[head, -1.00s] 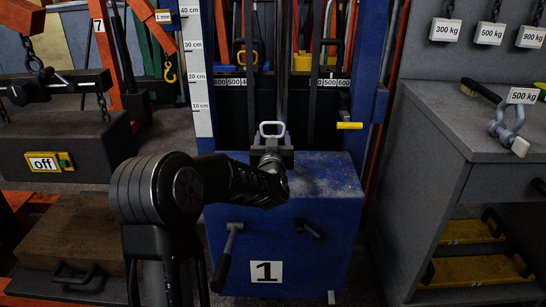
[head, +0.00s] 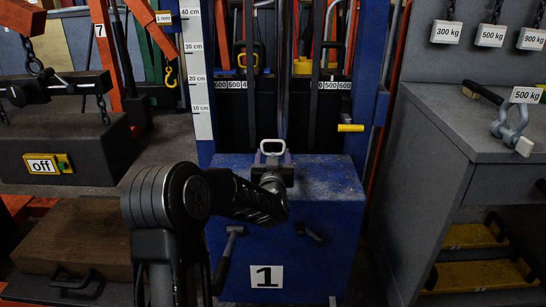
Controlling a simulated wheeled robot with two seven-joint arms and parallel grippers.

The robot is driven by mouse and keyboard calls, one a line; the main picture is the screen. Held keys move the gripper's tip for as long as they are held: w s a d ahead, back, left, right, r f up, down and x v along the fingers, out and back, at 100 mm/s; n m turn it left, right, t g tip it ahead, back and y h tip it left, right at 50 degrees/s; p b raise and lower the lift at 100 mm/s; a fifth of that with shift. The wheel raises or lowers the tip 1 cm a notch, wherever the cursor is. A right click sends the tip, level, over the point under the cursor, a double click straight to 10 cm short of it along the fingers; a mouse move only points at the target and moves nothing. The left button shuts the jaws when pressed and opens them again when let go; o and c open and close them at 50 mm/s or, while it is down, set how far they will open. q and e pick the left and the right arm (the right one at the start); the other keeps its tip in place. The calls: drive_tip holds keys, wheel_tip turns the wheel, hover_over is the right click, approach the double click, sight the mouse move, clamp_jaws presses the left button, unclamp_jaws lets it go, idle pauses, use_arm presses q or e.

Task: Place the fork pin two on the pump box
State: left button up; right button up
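The blue box (head: 335,215) marked 1, which looks like the pump box, stands in front of the lift mast. It has dark levers on its front and a worn, flat top. My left gripper (head: 272,161) is over the box top, near its back edge, at the end of my black arm. A small pale loop (head: 272,146) shows at the gripper's far end. I cannot tell whether it is the handle of fork pin two or part of the gripper. My fingers are too dark and small to read. I cannot make out the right gripper.
A vertical ruler (head: 197,70) and the dark lift forks (head: 315,95) stand behind the box. A yellow-ended handle (head: 350,128) sticks out at the right mast. A grey cabinet (head: 440,130) with a shackle (head: 510,130) stands right. A dark block marked off (head: 90,150) hangs left.

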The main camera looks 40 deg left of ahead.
use_arm(q)
drive_tip(key=o, duration=0.4)
drive_tip(key=shift+o, duration=0.2)
drive_tip(key=shift+r, duration=0.2)
drive_tip(key=p+v, duration=0.2)
drive_tip(key=v, duration=1)
